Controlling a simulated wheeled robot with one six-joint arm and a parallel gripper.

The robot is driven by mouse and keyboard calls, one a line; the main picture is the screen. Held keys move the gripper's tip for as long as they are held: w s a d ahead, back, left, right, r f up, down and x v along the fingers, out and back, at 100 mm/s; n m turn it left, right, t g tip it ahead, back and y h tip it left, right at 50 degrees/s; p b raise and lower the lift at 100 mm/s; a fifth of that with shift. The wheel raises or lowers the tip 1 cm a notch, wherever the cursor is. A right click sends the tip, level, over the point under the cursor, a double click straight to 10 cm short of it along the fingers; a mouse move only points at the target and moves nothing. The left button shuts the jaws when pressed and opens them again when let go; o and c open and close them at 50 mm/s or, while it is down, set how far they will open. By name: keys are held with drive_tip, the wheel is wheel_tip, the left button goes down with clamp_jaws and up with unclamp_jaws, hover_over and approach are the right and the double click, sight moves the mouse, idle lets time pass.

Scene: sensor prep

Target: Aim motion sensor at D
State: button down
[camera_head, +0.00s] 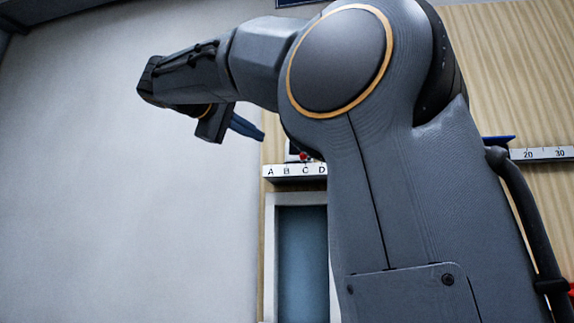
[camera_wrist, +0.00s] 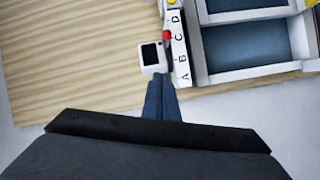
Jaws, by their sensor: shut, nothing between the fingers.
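The motion sensor appears to be a small white box with a dark square face (camera_wrist: 151,56) in the wrist view. A red pointer or knob (camera_wrist: 167,36) sticks out at its upper right, level with the letter C. In the head view the red part (camera_head: 304,156) shows just above C, and my arm hides much around it. The white letter strip (camera_wrist: 182,67) reads A, B, C, D along its length. It also shows in the head view (camera_head: 286,171). My gripper (camera_wrist: 159,82) is shut and empty, its blue tips close to the box's near side; contact is unclear. It also shows in the head view (camera_head: 262,137).
A grey-white frame with blue-grey panels (camera_wrist: 245,48) lies right of the strip. A ruler (camera_head: 545,154) marked 20 and 30 is at the right in the head view. Bare wood (camera_wrist: 70,55) lies left of the sensor. A yellow part (camera_wrist: 171,3) shows beyond D.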

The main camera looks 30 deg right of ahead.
drive_tip(key=d+f+m+p, duration=0.1)
drive_tip(key=d+f+p, duration=0.1)
drive_tip(key=d, duration=0.9)
drive_tip(key=shift+w+f+p, duration=0.15)
drive_tip(key=shift+w+p, duration=0.1)
drive_tip(key=shift+p, duration=0.55)
drive_tip(key=shift+d, duration=0.15)
